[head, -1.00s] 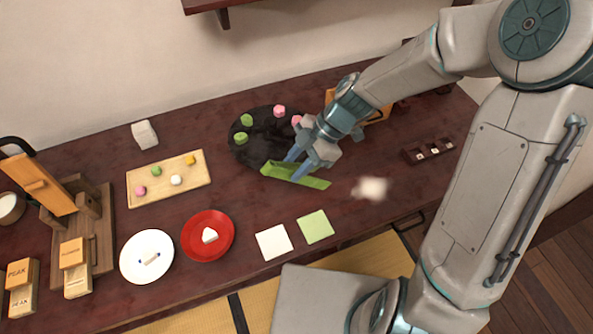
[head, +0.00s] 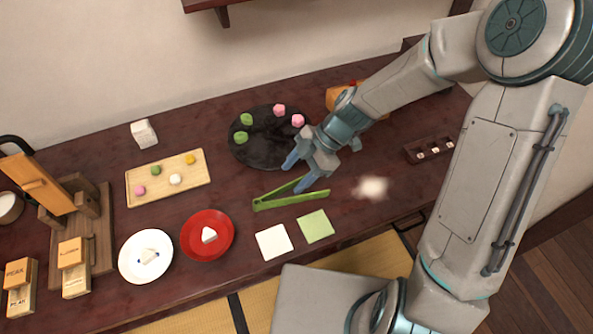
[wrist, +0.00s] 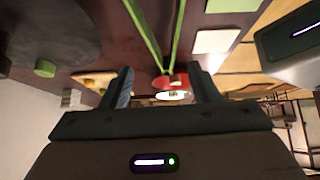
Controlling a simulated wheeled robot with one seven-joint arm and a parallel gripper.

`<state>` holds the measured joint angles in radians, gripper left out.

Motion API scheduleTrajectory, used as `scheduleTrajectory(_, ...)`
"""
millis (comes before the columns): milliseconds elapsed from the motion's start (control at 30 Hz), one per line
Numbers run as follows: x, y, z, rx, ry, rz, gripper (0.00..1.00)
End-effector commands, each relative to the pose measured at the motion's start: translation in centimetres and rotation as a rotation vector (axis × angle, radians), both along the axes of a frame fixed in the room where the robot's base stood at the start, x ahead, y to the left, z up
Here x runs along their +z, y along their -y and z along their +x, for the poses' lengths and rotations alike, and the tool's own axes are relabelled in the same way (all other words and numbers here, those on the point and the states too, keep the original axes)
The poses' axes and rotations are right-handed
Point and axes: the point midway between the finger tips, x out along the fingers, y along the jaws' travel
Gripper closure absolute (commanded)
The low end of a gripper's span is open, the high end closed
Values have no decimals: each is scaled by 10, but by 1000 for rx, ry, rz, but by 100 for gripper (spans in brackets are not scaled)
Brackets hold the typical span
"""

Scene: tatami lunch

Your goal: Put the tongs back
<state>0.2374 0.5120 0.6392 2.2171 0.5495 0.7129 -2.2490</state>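The green tongs (head: 285,200) lie on the dark table, spread in a narrow V, between the black round plate and the two square sheets. My gripper (head: 299,174) is just behind and above them, its fingers apart and nothing seen between them. In the wrist view the tongs (wrist: 153,42) extend beyond my open fingers (wrist: 163,84). I cannot tell whether the right fingertip touches a tong arm.
The black round plate (head: 262,153) holds green and pink sweets. A white sheet (head: 273,242) and a green sheet (head: 315,226) lie in front. A red plate (head: 190,239), a white plate (head: 130,266) and a wooden board (head: 139,191) stand left. A small dark tray (head: 412,155) is right.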

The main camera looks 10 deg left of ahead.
Motion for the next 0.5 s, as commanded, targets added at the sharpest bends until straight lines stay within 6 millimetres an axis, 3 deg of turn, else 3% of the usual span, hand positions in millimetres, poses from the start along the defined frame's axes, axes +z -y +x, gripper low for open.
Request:
scheduleTrajectory(267, 10, 2, 2, -2, 3, 0, 45)
scheduleTrajectory(500, 51, 30, 20, -5, 6, 0, 45)
